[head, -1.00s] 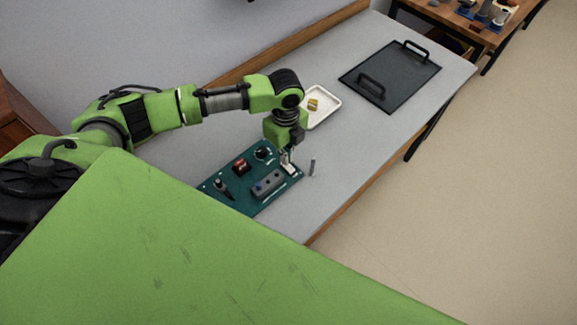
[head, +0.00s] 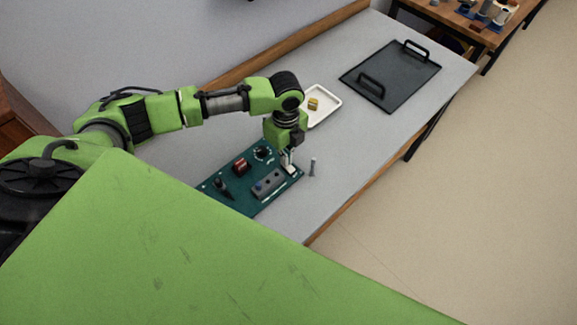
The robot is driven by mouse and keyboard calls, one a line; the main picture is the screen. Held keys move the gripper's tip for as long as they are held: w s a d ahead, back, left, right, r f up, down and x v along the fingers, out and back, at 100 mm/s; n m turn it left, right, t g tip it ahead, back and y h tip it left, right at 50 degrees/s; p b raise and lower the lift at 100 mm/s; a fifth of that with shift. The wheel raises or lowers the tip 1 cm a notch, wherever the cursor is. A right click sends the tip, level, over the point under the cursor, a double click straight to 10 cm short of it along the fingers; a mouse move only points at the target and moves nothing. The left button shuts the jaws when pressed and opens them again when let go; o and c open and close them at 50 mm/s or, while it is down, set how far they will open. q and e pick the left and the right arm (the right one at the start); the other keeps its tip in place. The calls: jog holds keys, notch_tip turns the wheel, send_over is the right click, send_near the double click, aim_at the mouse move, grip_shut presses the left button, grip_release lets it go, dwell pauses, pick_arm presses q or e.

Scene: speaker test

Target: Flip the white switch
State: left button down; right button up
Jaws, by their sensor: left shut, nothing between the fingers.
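The teal control panel (head: 240,198) lies on the grey bench and carries several controls. The white switch (head: 291,170) is at the panel's right corner. My left gripper (head: 287,159) points down right at the white switch, shut and empty. The fingertips overlap the switch in this view, so I cannot tell whether they touch it or which way it is tilted. My right gripper is out of view.
The panel also holds a red control (head: 240,166), a black lever (head: 221,186), a grey block with buttons (head: 267,183) and a dark round dial (head: 263,153). A small grey post (head: 312,167) stands right of the panel. A white tray (head: 335,100) and a black tray (head: 410,80) lie farther back.

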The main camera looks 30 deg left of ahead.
pick_arm(q)
jog(key=shift+f+b, duration=0.3)
jog(key=shift+f, duration=0.4)
jog(key=shift+s+r, duration=0.1)
notch_tip(320, 180, up, 7)
jog(key=p, duration=0.8)
dwell(0.3)
dwell(0.4)
